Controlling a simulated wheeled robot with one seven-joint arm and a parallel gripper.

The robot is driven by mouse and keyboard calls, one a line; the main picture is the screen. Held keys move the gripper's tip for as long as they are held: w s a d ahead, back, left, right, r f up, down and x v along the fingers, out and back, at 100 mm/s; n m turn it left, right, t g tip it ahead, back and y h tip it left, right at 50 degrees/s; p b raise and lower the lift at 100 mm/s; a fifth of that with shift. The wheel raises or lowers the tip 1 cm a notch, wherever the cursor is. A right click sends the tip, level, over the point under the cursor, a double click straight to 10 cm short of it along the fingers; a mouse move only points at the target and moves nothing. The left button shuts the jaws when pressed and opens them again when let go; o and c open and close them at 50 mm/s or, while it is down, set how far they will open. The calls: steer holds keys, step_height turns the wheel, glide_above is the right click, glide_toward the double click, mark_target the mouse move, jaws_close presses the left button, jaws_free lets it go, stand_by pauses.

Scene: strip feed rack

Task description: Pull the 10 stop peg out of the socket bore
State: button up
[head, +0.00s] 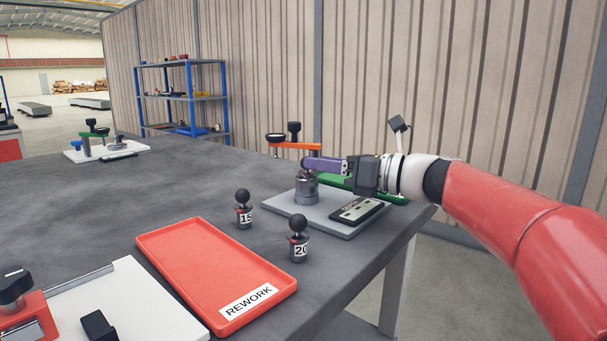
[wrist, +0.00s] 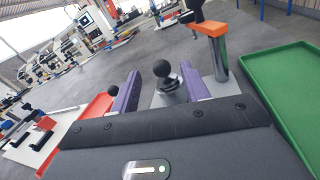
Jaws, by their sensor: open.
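The stop peg with a black ball knob (wrist: 162,69) stands in the grey metal socket (head: 307,191) on a light grey base plate (head: 283,207). My gripper (head: 313,164) is level above the socket, with purple fingers. In the wrist view my gripper (wrist: 160,72) is open, one finger to each side of the knob, and the gap looks empty of any grip. In the head view the fingers hide the knob, and no number on this peg is legible.
Pegs marked 15 (head: 244,211) and 20 (head: 298,241) stand on the table near the red REWORK tray (head: 178,278). An orange arm with a black knob (head: 294,146) rises behind the socket. A small dark display (head: 356,209) lies right of it. A green tray (wrist: 283,85) is beside the plate.

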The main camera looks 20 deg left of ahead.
mark_target(307, 170)
steer(key=a, duration=0.2)
steer(key=w+a, duration=0.1)
steer(key=a, duration=0.1)
steer(key=shift+f, duration=0.15)
steer(key=shift+c, duration=0.5)
jaws_close()
